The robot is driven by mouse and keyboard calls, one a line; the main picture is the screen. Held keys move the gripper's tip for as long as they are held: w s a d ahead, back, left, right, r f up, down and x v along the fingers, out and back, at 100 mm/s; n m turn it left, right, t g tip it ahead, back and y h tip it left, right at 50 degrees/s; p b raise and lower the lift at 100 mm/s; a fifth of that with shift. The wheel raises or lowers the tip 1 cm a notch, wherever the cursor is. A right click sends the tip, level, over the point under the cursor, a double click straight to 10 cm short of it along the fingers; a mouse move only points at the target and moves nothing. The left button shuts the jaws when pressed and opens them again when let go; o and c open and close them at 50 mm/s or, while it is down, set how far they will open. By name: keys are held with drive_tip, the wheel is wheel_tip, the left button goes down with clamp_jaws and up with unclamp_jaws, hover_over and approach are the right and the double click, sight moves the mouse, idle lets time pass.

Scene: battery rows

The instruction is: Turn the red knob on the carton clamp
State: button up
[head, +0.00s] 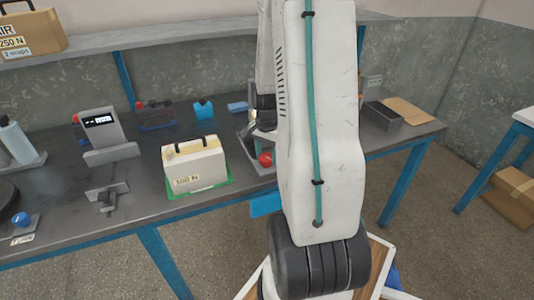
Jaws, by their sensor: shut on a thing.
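The red knob (265,159) shows just left of my arm, at the front of a grey metal fixture (245,133) that looks like the carton clamp. Most of the clamp is hidden behind my white arm. My gripper (257,132) is only partly in view, dark and small, beside the arm at the clamp and right above the knob. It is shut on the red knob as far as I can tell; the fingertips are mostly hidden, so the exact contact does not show.
A cream battery (194,165) with a dark handle stands on a green mat left of the clamp. A grey stand with a display (100,122) and a blue knob (22,219) lie further left. An open grey box (382,116) sits at the right of the bench.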

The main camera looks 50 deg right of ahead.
sight(267, 157)
drive_tip(key=o, duration=1)
wheel_tip(267, 157, up, 8)
drive_tip(key=shift+f, duration=0.1)
idle(0.8)
